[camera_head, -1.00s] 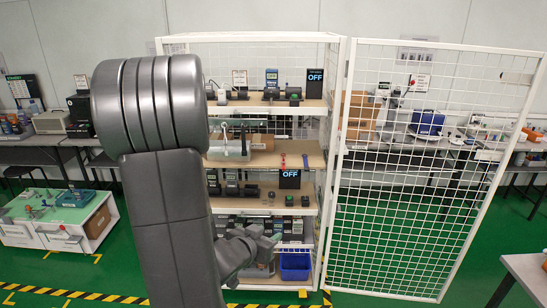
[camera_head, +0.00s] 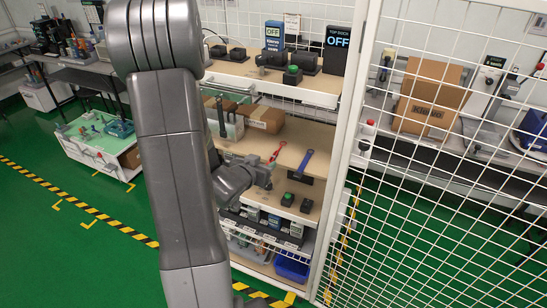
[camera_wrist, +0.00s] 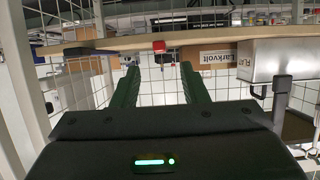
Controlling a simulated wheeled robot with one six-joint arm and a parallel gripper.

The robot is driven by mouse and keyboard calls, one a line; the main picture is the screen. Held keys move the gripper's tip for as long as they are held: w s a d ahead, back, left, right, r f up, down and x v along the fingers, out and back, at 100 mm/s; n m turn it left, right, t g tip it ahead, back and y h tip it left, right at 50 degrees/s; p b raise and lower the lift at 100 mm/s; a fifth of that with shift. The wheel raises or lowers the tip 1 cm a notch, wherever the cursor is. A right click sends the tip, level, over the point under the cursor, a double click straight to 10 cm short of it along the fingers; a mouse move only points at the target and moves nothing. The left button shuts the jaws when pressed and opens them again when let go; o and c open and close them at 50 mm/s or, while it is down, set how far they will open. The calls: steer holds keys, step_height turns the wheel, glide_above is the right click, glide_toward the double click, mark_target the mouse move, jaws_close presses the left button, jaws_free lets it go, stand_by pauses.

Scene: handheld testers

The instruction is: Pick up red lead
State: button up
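The red lead (camera_head: 277,152) lies on the middle wooden shelf of the white mesh cage, with one end near the front edge. A blue lead (camera_head: 305,160) lies to its right. In the wrist view a red end of the lead (camera_wrist: 159,47) shows at the shelf edge, in line with the gap between my fingers; the blue lead (camera_wrist: 88,52) is to the left. My gripper (camera_head: 266,172) is in front of the shelf, close to the red lead but apart from it. In the wrist view my gripper (camera_wrist: 160,82) is open, with nothing between its fingers.
A cardboard box (camera_head: 262,119) and a silver device (camera_head: 226,122) stand left on the same shelf. Testers and OFF displays (camera_head: 337,48) fill the shelf above. Small black units (camera_head: 287,199) stand below. The open mesh door (camera_head: 440,200) is at the right.

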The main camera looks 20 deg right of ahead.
mark_target(274, 156)
steer(key=shift+p+x, duration=0.8)
steer(key=shift+x, duration=2.3)
steer(key=shift+r, duration=0.25)
jaws_close()
